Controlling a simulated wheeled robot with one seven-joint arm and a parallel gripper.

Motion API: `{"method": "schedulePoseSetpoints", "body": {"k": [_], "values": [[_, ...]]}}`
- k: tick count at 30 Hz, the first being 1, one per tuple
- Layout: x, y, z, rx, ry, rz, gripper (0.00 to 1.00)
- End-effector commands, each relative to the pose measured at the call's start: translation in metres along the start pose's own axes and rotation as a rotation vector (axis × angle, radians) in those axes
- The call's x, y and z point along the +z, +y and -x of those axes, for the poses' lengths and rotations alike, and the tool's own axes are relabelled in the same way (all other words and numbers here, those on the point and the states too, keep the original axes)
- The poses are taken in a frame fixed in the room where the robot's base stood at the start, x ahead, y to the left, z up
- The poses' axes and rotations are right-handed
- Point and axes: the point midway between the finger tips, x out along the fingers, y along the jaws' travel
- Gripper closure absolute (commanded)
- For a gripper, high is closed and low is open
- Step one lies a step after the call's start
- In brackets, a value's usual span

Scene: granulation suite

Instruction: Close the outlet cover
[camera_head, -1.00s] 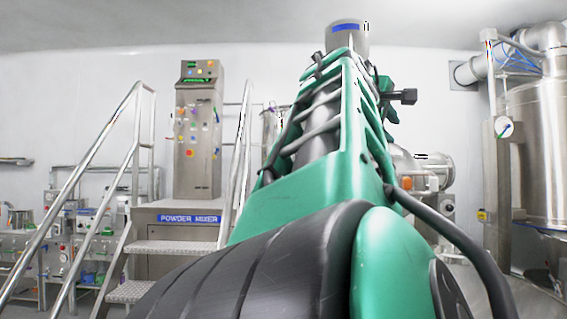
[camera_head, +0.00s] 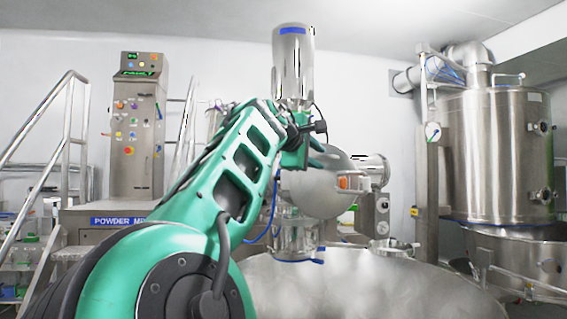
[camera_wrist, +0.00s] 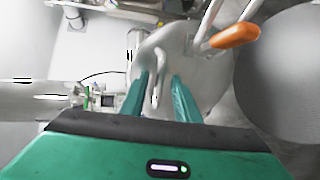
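In the wrist view, a round steel disc (camera_wrist: 207,84), which looks like the outlet cover, faces my gripper (camera_wrist: 160,76). My gripper's two green fingers are apart, and a thin curved steel handle (camera_wrist: 157,80) shows between them. I cannot tell whether the fingers touch it or how deep it lies between them. An orange-gripped lever (camera_wrist: 235,36) is right of the fingers. In the head view, a round steel shape (camera_head: 325,190), probably the same cover, is partly behind my arm, with an orange grip (camera_head: 352,183) at its right. My fingertips are hard to make out there.
A wide steel vessel (camera_head: 370,290) fills the lower right foreground. A large steel tank (camera_head: 500,155) stands at right. A control column (camera_head: 136,130) and stair railings (camera_head: 68,130) are at left.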

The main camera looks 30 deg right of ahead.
Motion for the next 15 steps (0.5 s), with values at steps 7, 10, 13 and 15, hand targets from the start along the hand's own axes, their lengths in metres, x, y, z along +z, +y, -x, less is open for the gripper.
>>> {"method": "schedulePoseSetpoints", "body": {"k": [7,10,13,15], "values": [[0.000,0.000,-0.015,0.001,0.000,0.000,0.71],[0.000,0.000,-0.016,0.001,0.001,0.000,0.71],[0.000,0.000,-0.016,0.001,0.001,0.000,0.71],[0.000,0.000,-0.016,0.001,0.001,0.000,0.74]]}}
